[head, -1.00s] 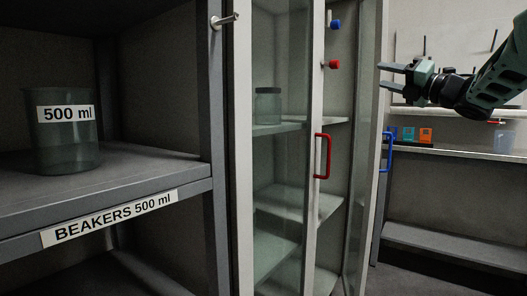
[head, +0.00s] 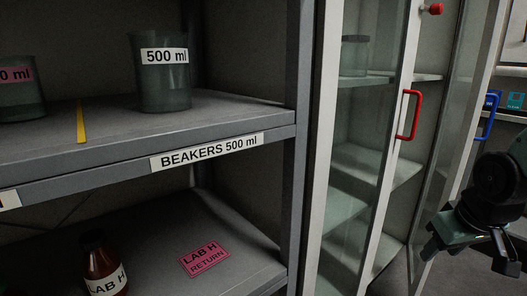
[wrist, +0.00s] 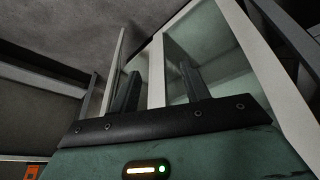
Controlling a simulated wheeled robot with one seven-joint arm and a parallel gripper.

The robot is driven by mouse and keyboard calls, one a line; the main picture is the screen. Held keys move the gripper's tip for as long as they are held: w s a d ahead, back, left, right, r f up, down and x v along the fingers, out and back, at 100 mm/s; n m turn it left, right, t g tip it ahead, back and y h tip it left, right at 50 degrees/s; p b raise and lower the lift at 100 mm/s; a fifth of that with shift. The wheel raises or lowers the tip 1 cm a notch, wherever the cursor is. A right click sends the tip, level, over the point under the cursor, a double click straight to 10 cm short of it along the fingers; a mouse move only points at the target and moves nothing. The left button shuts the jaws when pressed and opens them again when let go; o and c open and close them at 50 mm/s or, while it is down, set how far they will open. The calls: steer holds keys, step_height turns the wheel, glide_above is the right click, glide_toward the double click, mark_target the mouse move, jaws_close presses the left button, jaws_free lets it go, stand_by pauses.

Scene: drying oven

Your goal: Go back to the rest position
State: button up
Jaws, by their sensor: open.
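My gripper (head: 467,260) is at the lower right of the head view, pointing downward in front of the glass-doored cabinet. Its two fingers are apart and nothing is between them. In the wrist view the fingers (wrist: 158,80) also stand apart and empty, with pale cabinet frames and glass behind them. My gripper touches nothing that I can make out.
A 500 ml beaker (head: 164,75) stands on the grey shelf (head: 225,118) at left. A reddish-brown bottle (head: 104,265) stands below, near a pink LAB H RETURN label (head: 205,259). The cabinet has red (head: 408,115) and blue (head: 487,116) door handles.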

steer(key=s+a+n+g+y, duration=0.1)
steer(key=s+a+n+g, duration=0.4)
steer(key=s+a, duration=1.35)
step_height(320, 180, up, 29)
steer(key=a+n+p, duration=0.1)
steer(key=p, duration=2.7)
steer(key=shift+w+a+t+p, duration=0.3)
steer(key=shift+w+a+p, duration=0.05)
steer(key=shift+w+p, duration=0.1)
